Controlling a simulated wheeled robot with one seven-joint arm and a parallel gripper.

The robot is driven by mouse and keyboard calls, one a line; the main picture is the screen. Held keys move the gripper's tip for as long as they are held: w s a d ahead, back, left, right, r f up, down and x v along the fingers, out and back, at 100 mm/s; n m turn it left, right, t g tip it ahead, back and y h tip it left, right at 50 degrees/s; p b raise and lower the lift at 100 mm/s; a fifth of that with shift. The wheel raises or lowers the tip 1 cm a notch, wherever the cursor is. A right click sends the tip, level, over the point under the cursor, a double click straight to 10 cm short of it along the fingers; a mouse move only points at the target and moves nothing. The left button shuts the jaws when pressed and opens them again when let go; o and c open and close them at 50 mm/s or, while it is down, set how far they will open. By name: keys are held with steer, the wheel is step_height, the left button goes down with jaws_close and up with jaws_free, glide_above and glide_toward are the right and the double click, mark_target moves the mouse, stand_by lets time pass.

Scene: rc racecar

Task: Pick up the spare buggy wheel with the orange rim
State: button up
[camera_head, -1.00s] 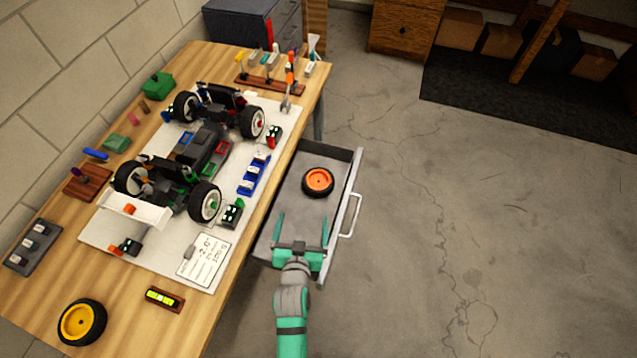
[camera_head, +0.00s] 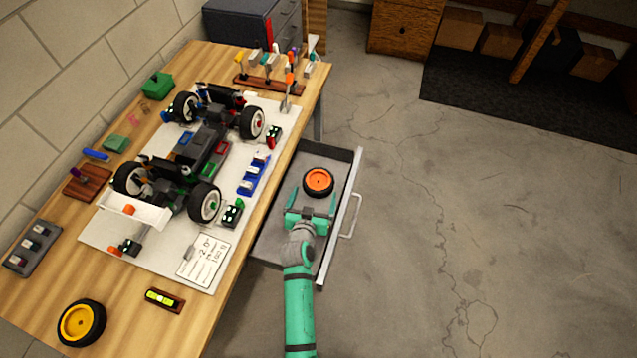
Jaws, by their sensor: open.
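The spare buggy wheel with the orange rim (camera_head: 318,182) has a black tyre and lies flat in the open grey drawer (camera_head: 275,238), toward its far end. My gripper (camera_head: 314,197) is open. Its two green fingers point toward the wheel, and their tips are close to the wheel's near side, one to the left and one to the right. I cannot tell whether they touch the wheel or how high they are above the drawer floor.
The drawer's right wall has a metal handle (camera_head: 350,214). The wooden workbench (camera_head: 215,325) stands to the left, with a buggy chassis (camera_head: 200,150) on a white mat. A yellow-rimmed wheel (camera_head: 81,322) lies at the bench's near corner. The floor to the right is clear.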

mark_target(319, 177)
steer(key=shift+w+d+f, duration=0.15)
steer(key=shift+w+f, duration=0.05)
steer(key=shift+w, duration=0.45)
steer(key=shift+x, duration=3.05)
steer(key=c, duration=0.7)
